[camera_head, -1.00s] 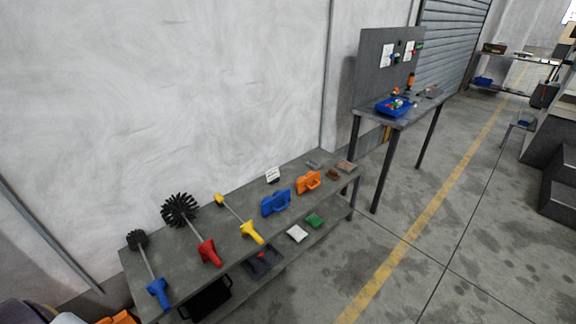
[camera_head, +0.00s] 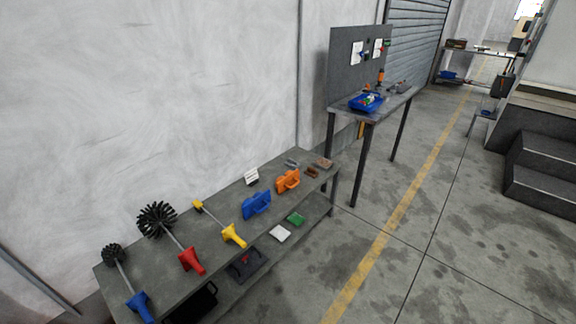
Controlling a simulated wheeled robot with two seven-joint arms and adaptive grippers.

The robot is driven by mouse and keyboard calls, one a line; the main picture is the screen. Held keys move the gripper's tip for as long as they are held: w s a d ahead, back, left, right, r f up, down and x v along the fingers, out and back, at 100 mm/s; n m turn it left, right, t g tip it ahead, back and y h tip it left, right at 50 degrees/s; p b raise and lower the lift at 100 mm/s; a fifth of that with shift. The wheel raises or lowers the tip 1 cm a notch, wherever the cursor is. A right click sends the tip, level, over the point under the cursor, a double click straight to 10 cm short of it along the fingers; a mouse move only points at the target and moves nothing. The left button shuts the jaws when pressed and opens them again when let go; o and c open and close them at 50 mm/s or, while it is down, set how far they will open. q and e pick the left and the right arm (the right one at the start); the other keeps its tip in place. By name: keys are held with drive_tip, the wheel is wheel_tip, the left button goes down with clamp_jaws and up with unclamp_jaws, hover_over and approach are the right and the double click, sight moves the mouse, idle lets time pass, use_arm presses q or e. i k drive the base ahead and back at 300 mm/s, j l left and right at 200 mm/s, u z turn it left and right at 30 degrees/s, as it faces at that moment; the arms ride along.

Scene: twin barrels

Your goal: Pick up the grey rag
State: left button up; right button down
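I cannot tell for sure which thing is the grey rag. A small grey item (camera_head: 403,87) lies on the tall workbench (camera_head: 352,112), near its right end. A small grey item (camera_head: 292,162) also lies at the back of the low shelf's top, and a pale folded piece (camera_head: 279,233) lies on its lower level beside a green one (camera_head: 295,218). All are too small to make out. Neither of my grippers is in view.
The low shelf (camera_head: 220,218) along the wall holds several brushes, a blue tool (camera_head: 256,205) and an orange tool (camera_head: 288,181). A blue tray (camera_head: 366,103) sits on the workbench. Dark steps (camera_head: 545,165) stand at the right. The floor by the yellow line (camera_head: 405,205) is clear.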

sight(290, 163)
drive_tip(key=i+l+u, duration=0.55)
drive_tip(key=l, duration=0.25)
drive_tip(key=i+l+u, duration=0.4)
drive_tip(key=l, duration=0.3)
drive_tip(key=i+l+u, duration=0.15)
drive_tip(key=l, duration=0.2)
drive_tip(key=i+l+u, duration=0.2)
drive_tip(key=l, duration=0.2)
drive_tip(key=k, duration=0.1)
